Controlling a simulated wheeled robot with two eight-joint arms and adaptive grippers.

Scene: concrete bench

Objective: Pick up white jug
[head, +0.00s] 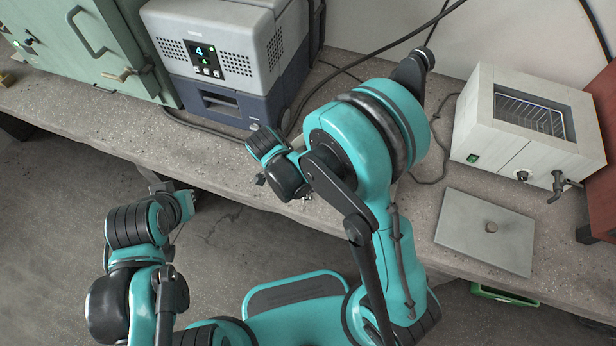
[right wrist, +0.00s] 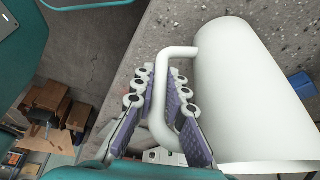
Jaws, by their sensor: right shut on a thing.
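The white jug (right wrist: 245,85) fills the right of the right wrist view, its body lying across the picture above the concrete surface. Its looped handle (right wrist: 161,100) passes between the fingers of my right gripper (right wrist: 164,76). The purple-padded fingers are shut on the handle, one on each side of it. In the head view my right arm covers the jug and most of the gripper. My left arm is at the lower left of the head view, off the bench's front edge; its fingers do not show clearly enough to judge.
On the concrete bench (head: 75,112) stand a grey-and-blue machine with a display (head: 220,65), a green cabinet (head: 75,45) and a white bath with a tap (head: 480,130). A flat grey lid (head: 470,245) lies before the bath. Black cables run behind my right arm.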

